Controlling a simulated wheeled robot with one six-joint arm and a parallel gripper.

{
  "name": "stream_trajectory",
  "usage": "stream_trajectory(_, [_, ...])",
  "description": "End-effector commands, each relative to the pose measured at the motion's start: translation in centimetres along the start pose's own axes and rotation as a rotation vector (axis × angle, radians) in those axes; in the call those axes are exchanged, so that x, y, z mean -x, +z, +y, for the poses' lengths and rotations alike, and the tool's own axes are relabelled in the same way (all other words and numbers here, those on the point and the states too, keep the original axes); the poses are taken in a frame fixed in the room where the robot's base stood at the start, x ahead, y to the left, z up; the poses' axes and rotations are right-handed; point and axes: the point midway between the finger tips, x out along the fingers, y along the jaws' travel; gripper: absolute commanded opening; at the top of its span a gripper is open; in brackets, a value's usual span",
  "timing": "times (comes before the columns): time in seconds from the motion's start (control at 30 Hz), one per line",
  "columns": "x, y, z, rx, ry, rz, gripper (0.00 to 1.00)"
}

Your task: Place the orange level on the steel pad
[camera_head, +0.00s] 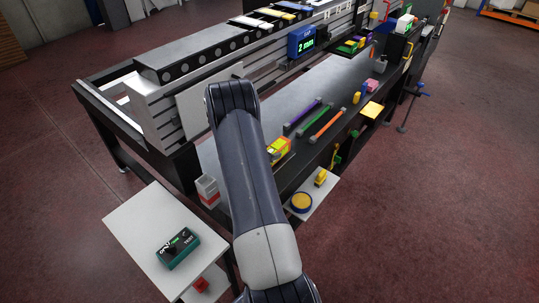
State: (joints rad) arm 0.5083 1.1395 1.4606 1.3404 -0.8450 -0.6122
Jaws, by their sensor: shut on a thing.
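My arm runs up the middle of the view and hides what is behind it. My gripper is not visible. An orange-yellow item with a bright green patch (280,148) shows just right of my arm at the table's near part, partly hidden by it. A slim orange bar with grey ends (327,123) lies on the dark table (345,85), beside a green bar (314,115) and a purple bar (303,116). I cannot tell which orange thing is the level. I cannot pick out the steel pad for certain.
A white side table (140,222) at lower left bears a green tester (178,248). A small white shelf (318,191) holds a round yellow-and-blue thing (301,202). A blue display (301,42) hangs on the rail behind the table. A yellow pad (373,110) sits at the front edge.

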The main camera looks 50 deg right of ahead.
Motion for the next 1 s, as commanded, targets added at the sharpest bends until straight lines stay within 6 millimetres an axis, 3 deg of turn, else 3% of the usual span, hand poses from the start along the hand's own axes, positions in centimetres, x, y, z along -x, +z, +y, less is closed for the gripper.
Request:
stream_trajectory(0.2, [-0.8, 1.2, -0.1, -0.001, -0.001, 0.004, 0.02])
stream_trajectory(0.57, [-1.0, 1.6, -0.1, -0.002, -0.001, 0.004, 0.02])
stream_trajectory(0.6, [-0.9, 1.6, 0.0, -0.001, -0.001, 0.001, 0.48])
stream_trajectory(0.83, [-0.9, 1.6, 0.0, -0.001, -0.001, 0.001, 0.67])
stream_trajectory(1.0, [-0.9, 1.6, 0.0, -0.001, -0.001, 0.001, 0.67])
